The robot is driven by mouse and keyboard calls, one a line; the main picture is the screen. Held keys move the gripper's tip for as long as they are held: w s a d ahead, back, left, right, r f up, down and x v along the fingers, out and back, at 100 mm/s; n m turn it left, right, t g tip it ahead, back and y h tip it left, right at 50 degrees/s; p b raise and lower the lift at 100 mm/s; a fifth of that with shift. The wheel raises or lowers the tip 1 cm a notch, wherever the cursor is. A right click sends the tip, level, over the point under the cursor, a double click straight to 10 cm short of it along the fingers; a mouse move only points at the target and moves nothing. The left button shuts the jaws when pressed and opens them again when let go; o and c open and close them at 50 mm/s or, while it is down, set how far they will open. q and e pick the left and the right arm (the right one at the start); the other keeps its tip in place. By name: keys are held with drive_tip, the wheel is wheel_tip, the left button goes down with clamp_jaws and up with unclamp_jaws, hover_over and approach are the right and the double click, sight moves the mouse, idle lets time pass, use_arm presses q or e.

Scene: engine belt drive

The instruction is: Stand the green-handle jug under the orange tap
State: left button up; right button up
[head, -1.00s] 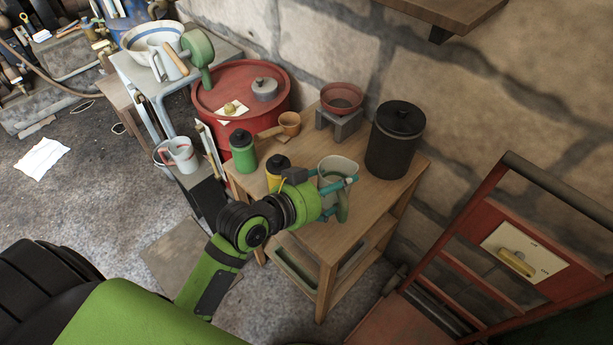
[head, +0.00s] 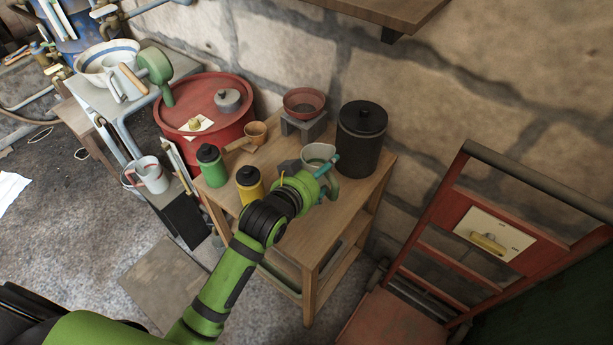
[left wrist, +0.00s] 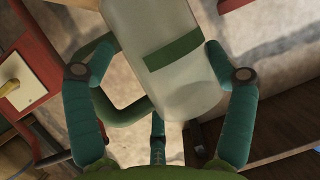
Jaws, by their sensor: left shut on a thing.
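The jug (head: 318,153) is pale grey with a green handle (head: 331,190). My gripper partly hides the jug in the head view. I cannot tell whether its base touches the table. I cannot make out the orange tap. My right gripper is not in view.
A red drum (head: 225,105) stands behind left. A red trolley (head: 480,235) is right.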

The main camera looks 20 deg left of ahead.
use_arm(q)
drive_tip(key=w+a+f, duration=0.2)
drive_tip(key=shift+w+a, duration=0.15)
drive_tip(key=shift+w, duration=0.2)
drive_tip(key=shift+f, duration=2.1)
drive_tip(key=o, duration=1.1)
drive_tip(key=shift+f, duration=0.1)
drive_tip(key=shift+c, duration=0.2)
drive_tip(key=v, duration=1.2)
